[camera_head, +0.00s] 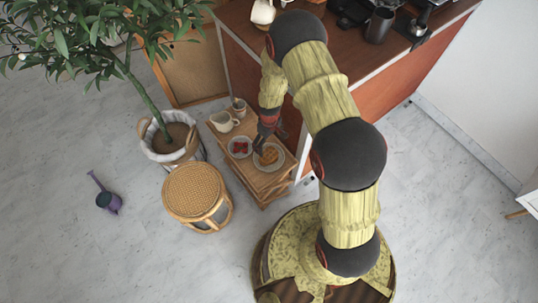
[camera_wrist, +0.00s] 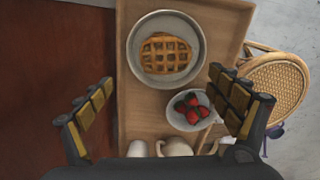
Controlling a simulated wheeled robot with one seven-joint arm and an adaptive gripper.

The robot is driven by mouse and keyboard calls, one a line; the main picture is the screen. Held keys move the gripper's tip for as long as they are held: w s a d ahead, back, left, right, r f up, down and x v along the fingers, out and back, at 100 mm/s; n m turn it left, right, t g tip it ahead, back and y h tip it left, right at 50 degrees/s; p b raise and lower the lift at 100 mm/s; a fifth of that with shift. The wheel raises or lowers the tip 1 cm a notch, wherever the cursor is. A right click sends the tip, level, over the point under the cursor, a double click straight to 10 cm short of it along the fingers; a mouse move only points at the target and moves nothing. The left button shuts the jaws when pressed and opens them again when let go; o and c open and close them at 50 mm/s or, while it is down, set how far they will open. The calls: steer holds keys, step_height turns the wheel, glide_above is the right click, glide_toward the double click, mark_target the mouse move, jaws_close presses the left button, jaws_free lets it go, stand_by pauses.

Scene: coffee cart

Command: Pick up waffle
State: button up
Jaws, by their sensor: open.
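The waffle (camera_wrist: 165,53) is round and golden brown with a grid pattern. It lies on a round grey plate (camera_wrist: 193,68) on a small wooden table (camera_wrist: 143,104). In the head view the waffle (camera_head: 268,156) is on its plate at the near end of the table. My gripper (camera_head: 263,141) points down close by the plate in the head view.
A bowl of strawberries (camera_wrist: 190,108) stands beside the plate. A cream pitcher (camera_head: 223,122) and a cup (camera_head: 239,106) stand at the table's far end. The cart's red-brown side (camera_head: 240,75) borders the table. A wicker stool (camera_head: 197,190) and potted plant (camera_head: 172,138) stand to the left.

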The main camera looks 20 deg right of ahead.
mark_target(269, 154)
step_height(269, 154, down, 3)
steer(key=shift+s+r+b, duration=0.1)
steer(key=shift+s+b, duration=0.05)
steer(key=shift+b, duration=0.3)
steer(key=f, duration=0.1)
steer(key=f+b, duration=0.1)
steer(key=f, duration=0.1)
steer(key=f+b, duration=0.1)
steer(key=f, duration=0.1)
steer(key=shift+s+a+f, duration=0.2)
steer(key=shift+s, duration=0.2)
steer(key=shift+r, duration=0.1)
steer(key=shift+c, duration=1.4)
steer(key=c, duration=1)
steer(key=shift+o, duration=0.2)
steer(key=shift+r, duration=0.1)
